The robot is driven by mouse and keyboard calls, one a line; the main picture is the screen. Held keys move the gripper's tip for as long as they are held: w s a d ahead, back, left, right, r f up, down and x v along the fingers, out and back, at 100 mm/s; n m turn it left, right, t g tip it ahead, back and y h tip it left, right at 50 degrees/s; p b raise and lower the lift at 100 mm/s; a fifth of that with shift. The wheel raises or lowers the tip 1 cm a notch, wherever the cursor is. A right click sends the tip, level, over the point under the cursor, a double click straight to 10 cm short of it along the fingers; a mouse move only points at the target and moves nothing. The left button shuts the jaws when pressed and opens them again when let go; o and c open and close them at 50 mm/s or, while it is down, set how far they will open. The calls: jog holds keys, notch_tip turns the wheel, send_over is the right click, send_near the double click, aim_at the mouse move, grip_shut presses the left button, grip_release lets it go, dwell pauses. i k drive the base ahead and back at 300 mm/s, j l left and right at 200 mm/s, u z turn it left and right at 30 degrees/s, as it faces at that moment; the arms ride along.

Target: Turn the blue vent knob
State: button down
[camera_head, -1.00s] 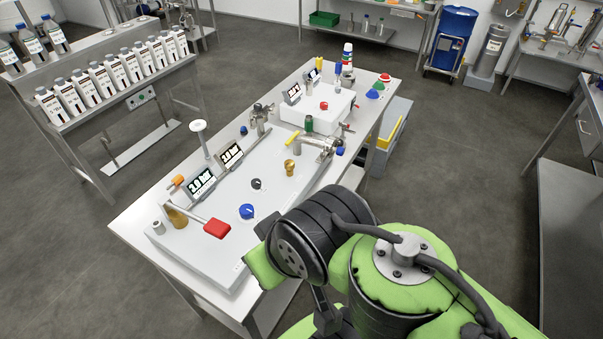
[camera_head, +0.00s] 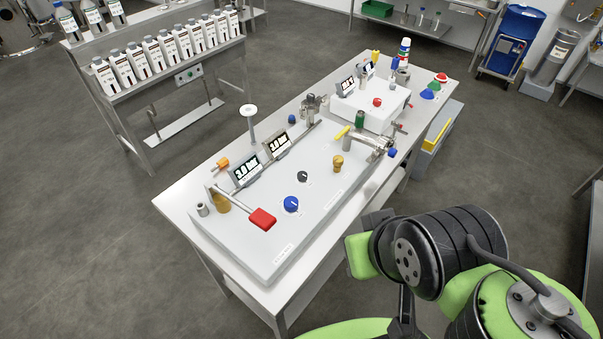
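The blue vent knob (camera_head: 291,204) is a round blue knob on the top of a light grey panel box (camera_head: 259,235). It sits right of a red-handled lever (camera_head: 262,219) and below a small black knob (camera_head: 303,176). Smaller blue knobs show at the panel's far edge (camera_head: 292,119) and right side (camera_head: 392,152). My green and black arm is at the lower right, beside the table's front edge and apart from the blue knob. My gripper's fingers cannot be made out.
Two displays (camera_head: 247,172) stand behind the knobs. A brass knob (camera_head: 338,163) and a metal valve with a yellow handle (camera_head: 341,132) are to the right. A white box (camera_head: 369,107) stands farther back. Bottles line a rack (camera_head: 115,87) at the left. Open floor surrounds the table.

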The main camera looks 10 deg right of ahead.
aim_at(291, 202)
jog(key=l+u, duration=0.15)
jog(key=u, duration=0.3)
jog(key=l+u, duration=0.15)
jog(key=u, duration=0.3)
jog(key=l+u, duration=0.15)
jog(key=u, duration=0.3)
jog(key=l+u, duration=0.1)
jog(key=u, duration=0.35)
